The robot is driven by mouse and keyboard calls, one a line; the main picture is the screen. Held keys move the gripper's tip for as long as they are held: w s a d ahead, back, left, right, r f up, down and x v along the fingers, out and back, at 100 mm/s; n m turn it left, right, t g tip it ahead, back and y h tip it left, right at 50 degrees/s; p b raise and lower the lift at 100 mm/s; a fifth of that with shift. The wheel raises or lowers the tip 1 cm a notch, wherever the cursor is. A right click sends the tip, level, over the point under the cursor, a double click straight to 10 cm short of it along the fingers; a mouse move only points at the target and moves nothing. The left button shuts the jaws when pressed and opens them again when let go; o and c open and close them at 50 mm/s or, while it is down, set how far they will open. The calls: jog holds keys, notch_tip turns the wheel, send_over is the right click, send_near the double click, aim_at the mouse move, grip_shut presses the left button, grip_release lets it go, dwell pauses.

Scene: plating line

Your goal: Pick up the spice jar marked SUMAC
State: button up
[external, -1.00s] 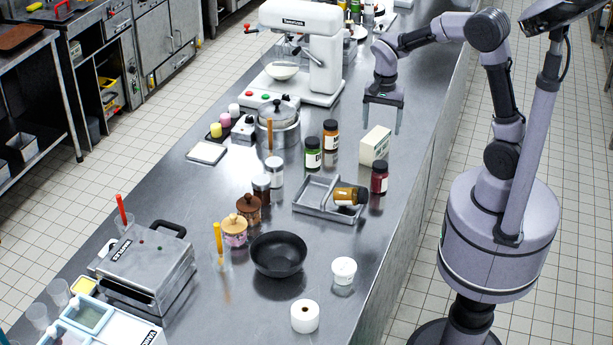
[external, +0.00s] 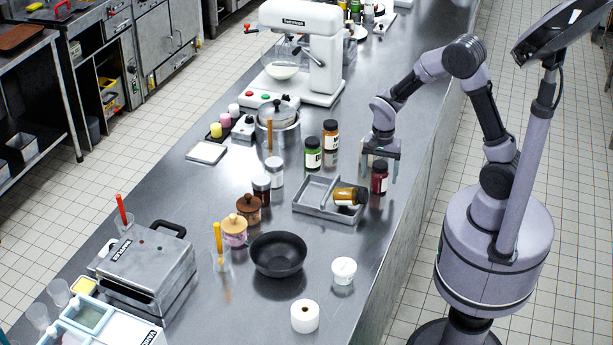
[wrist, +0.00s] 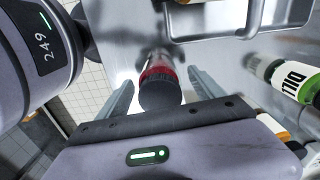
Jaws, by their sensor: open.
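A dark red jar with a black lid (external: 379,180) stands upright near the counter's right edge; its label is too small to read, so I cannot confirm SUMAC. It also shows in the wrist view (wrist: 159,90), lid towards the camera, between my fingers with gaps on both sides. My gripper (external: 380,170) points down just above and around this jar. It is open and empty, and the wrist view shows both fingers (wrist: 161,88) spread apart.
A grey divided tray (external: 314,194) with a tipped amber jar (external: 350,196) lies just left. A green jar (external: 313,153), marked DILL in the wrist view (wrist: 298,83), and an orange jar (external: 330,135) stand further left. The counter in front of the jar is clear.

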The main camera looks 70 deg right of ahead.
grip_shut()
jog(key=shift+r, duration=0.1)
